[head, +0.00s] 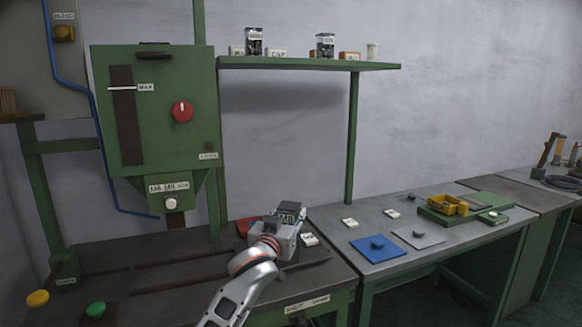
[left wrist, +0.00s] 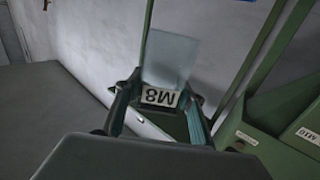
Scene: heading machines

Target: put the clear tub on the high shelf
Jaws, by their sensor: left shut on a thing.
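The clear tub shows in the left wrist view (left wrist: 175,62) as a see-through box with a dark lower part and a white M8 label, upside down there. My left gripper (left wrist: 160,103) is shut on it, a finger on each side. In the head view the left gripper (head: 283,228) is over the right end of the machine bench, below the shelf, and largely hides the tub. The high shelf (head: 310,64) is a green board on the back wall, well above the gripper. My right gripper is not in view.
A green machine cabinet (head: 155,110) stands left.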

